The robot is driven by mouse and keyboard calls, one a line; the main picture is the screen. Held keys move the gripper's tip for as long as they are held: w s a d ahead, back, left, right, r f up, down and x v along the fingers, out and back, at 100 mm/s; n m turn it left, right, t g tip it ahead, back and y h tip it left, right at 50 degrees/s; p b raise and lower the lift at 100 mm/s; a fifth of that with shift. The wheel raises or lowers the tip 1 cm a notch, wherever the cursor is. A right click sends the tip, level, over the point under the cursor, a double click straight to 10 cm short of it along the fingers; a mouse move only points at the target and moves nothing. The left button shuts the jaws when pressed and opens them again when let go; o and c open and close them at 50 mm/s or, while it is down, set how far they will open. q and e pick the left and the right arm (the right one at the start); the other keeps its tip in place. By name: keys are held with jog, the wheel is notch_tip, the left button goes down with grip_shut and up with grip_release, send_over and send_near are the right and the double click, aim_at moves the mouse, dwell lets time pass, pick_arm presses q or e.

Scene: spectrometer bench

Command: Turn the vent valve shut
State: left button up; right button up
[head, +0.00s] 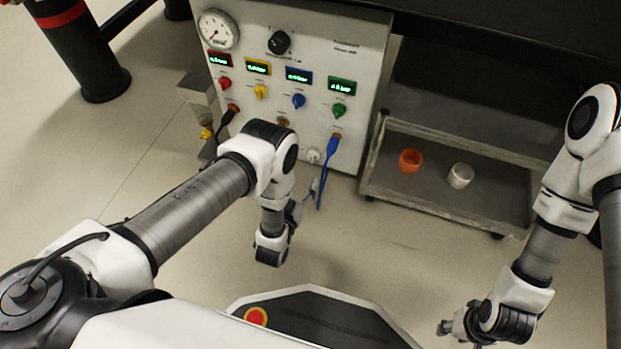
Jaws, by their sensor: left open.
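The white panel (359,80) carries several knobs: a large black one (279,42), and smaller red (224,83), yellow (261,91), blue (298,101) and green (339,110) ones under small displays. A small white fitting (313,156) sits near the panel's bottom edge. The labels are too small to read, so I cannot tell which part is the vent valve. My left gripper (313,189) is open and empty, just in front of the panel's lower edge, below the white fitting and apart from it. My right gripper (446,327) is low at the right, away from the panel; its fingers are too small to judge.
A blue hose (328,165) hangs from the panel close to my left gripper. A black hose (226,122) and a round gauge (219,30) are at the left. A low cart (440,203) holds an orange cup (410,161) and a white cup (460,176).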

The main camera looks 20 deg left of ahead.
aim_at(311, 160)
pick_arm(q)
jog(key=w+b, duration=0.1)
jog(key=w, duration=0.2)
jog(key=w+b, duration=0.2)
jog(key=w, duration=0.2)
jog(key=shift+w+d, duration=0.2)
jog(key=shift+w, duration=0.05)
jog(key=shift+w+r, duration=0.1)
jog(key=shift+r, duration=0.05)
jog(key=c, duration=1.2)
